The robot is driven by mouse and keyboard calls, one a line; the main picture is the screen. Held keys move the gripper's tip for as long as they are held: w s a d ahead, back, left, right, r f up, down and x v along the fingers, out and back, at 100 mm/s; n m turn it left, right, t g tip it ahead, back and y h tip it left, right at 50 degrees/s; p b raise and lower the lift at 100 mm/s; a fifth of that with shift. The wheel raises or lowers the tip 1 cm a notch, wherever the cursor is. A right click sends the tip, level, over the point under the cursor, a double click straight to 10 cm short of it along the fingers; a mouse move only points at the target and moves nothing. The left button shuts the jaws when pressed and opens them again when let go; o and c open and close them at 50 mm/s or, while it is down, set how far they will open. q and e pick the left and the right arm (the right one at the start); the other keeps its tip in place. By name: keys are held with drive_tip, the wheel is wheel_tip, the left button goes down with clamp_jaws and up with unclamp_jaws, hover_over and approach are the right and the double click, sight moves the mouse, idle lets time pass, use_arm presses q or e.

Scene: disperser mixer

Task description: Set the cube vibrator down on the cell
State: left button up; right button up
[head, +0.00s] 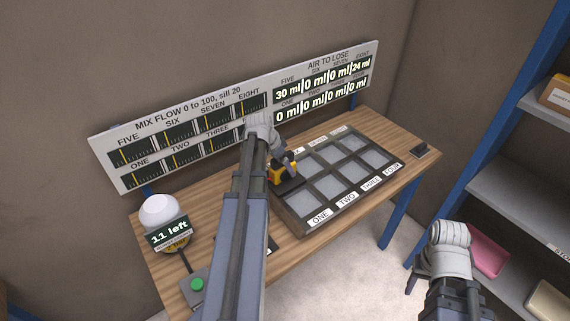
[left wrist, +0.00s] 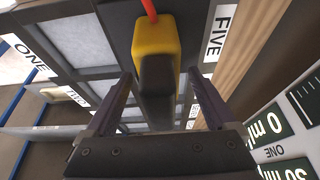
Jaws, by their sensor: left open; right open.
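The cube vibrator (head: 282,173) is a yellow block with black parts. It sits at the back left of the cell tray (head: 309,221), over the cell beside the FIVE label; the exact contact under it is hidden. In the left wrist view the yellow and black vibrator (left wrist: 154,50) lies between the spread fingers of my left gripper (left wrist: 160,98), with gaps at both sides. That gripper (head: 284,160) is open and partly hidden by its wrist in the head view. My right gripper (head: 416,277) is open and empty, off the table's right side.
A display board (head: 250,102) stands behind the tray. A white dome with an "11 left" sign (head: 169,234) and a green button box (head: 197,285) are at the table's left. A small dark object (head: 421,150) lies at the right end. Shelves (head: 515,195) stand at right.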

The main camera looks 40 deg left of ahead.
use_arm(q)
drive_tip(key=p+v, duration=0.5)
drive_tip(key=v, duration=0.1)
drive_tip(key=shift+s+r, duration=0.1)
idle(0.7)
